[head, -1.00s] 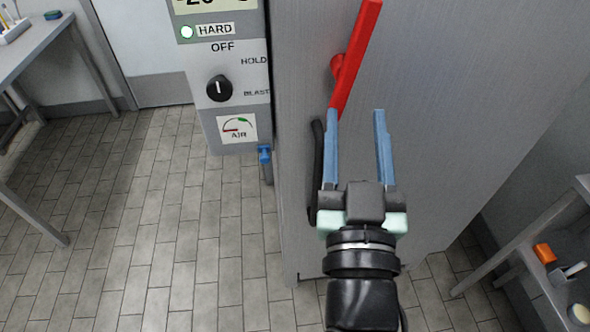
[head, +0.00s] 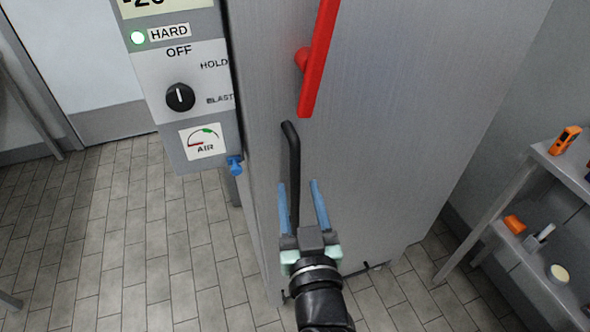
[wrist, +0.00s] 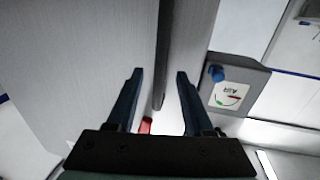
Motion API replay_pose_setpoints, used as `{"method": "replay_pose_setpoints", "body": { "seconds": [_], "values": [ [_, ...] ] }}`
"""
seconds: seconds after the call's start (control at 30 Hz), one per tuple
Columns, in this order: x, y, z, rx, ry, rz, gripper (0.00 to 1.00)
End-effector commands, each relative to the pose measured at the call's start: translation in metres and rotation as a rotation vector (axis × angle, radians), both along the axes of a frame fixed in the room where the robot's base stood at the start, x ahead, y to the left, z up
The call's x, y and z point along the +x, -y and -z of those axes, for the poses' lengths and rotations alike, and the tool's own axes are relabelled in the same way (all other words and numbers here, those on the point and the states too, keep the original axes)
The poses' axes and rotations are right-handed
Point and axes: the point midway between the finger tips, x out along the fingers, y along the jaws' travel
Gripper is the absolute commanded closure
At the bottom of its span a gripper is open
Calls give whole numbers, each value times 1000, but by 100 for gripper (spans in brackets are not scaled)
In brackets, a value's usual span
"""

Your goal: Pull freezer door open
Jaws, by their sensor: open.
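The freezer door (head: 390,110) is a tall grey brushed-metal panel and looks shut. A black vertical bar handle (head: 292,160) is on its left part, below a red lever (head: 318,60). My gripper (head: 298,193) is open and empty, low in front of the door. In the head view its blue fingers appear on either side of the handle's lower part, which the gripper partly hides. In the wrist view the dark handle (wrist: 160,85) shows between the two open fingers (wrist: 158,72). I cannot tell whether either finger touches it.
A control panel (head: 180,75) with a black knob and an air gauge stands left of the door, with a blue valve (head: 235,165) at its lower corner. A shelf unit (head: 545,265) with small items is on the right. Tiled floor is open at left.

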Motion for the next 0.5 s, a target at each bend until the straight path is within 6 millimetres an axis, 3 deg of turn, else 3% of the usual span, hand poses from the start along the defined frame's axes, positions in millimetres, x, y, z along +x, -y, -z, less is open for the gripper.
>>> {"method": "replay_pose_setpoints", "body": {
  "seconds": [0.2, 0.5],
  "values": [
    [32, -4, -1, 0, 2, 0, 48],
    [46, -6, 0, 0, 0, -1, 48]
  ]
}}
